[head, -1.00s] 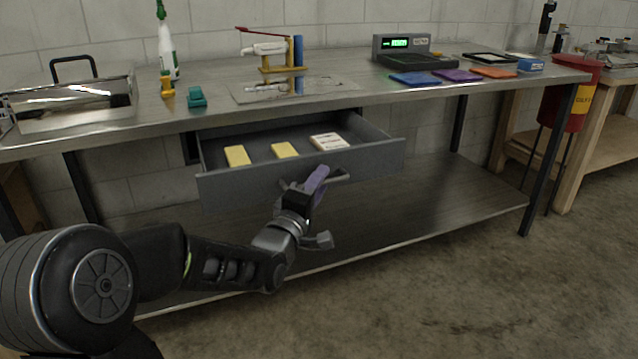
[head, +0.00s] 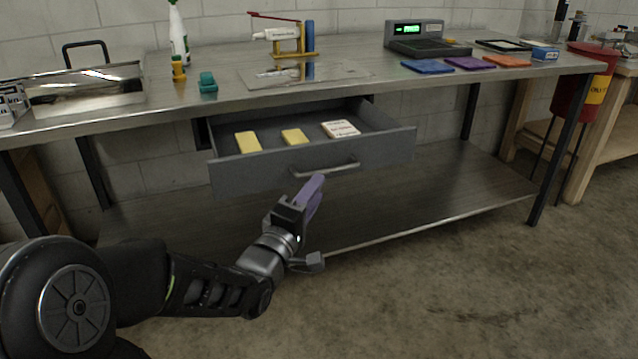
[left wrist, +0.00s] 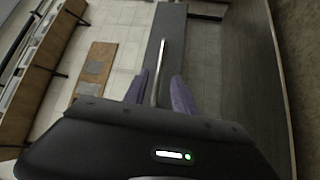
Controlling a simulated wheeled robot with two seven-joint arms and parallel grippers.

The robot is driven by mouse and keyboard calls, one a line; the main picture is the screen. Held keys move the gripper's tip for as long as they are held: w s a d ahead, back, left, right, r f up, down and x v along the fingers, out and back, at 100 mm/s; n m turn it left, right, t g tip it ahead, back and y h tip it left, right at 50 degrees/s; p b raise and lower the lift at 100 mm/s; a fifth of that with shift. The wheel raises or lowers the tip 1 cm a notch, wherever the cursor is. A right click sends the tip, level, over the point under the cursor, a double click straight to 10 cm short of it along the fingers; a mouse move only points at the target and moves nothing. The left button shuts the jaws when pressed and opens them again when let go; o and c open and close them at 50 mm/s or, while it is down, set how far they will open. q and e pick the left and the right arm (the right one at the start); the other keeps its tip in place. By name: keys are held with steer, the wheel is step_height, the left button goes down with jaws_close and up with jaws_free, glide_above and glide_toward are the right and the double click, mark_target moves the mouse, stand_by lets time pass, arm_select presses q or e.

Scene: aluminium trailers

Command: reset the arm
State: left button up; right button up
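The grey drawer (head: 285,170) under the bench is pulled open. It holds two yellow blocks (head: 248,142) (head: 294,137) and a whitish block (head: 341,129). My right gripper is in neither view.
The metal workbench (head: 350,85) carries a silver case (head: 85,88), a bottle (head: 178,35), a scale (head: 415,38) and coloured pads (head: 470,63). A lower shelf (head: 430,190) runs beneath. A red bin (head: 580,90) stands at right. The front floor (head: 480,290) is clear.

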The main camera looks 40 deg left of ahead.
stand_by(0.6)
arm_select(q)
steer(key=d+f+m+g+h, duration=0.1)
steer(key=d+f+m+g, duration=0.15)
steer(key=f, duration=0.65)
steer(key=d+f+m+g+h, duration=0.1)
steer(key=d+f+m+g, duration=0.2)
steer(key=f, duration=0.6)
steer(key=d+f+m+g+h, duration=0.1)
steer(key=f+m+g, duration=0.25)
steer(key=f, duration=0.55)
steer(key=s+d+f+m+g+h, duration=0.4)
steer(key=s+d+f+m+g, duration=0.4)
steer(key=s+d+f, duration=1.3)
steer(key=d+r+p, duration=0.1)
steer(key=r+p, duration=1.1)
steer(key=p, duration=0.1)
steer(key=s+d+r+g+p, duration=0.1)
steer(key=d+r+p, duration=0.1)
steer(key=r+p, duration=1.1)
steer(key=shift+s+d+h, duration=0.2)
steer(key=shift+d+h, duration=0.05)
steer(key=shift+h, duration=0.05)
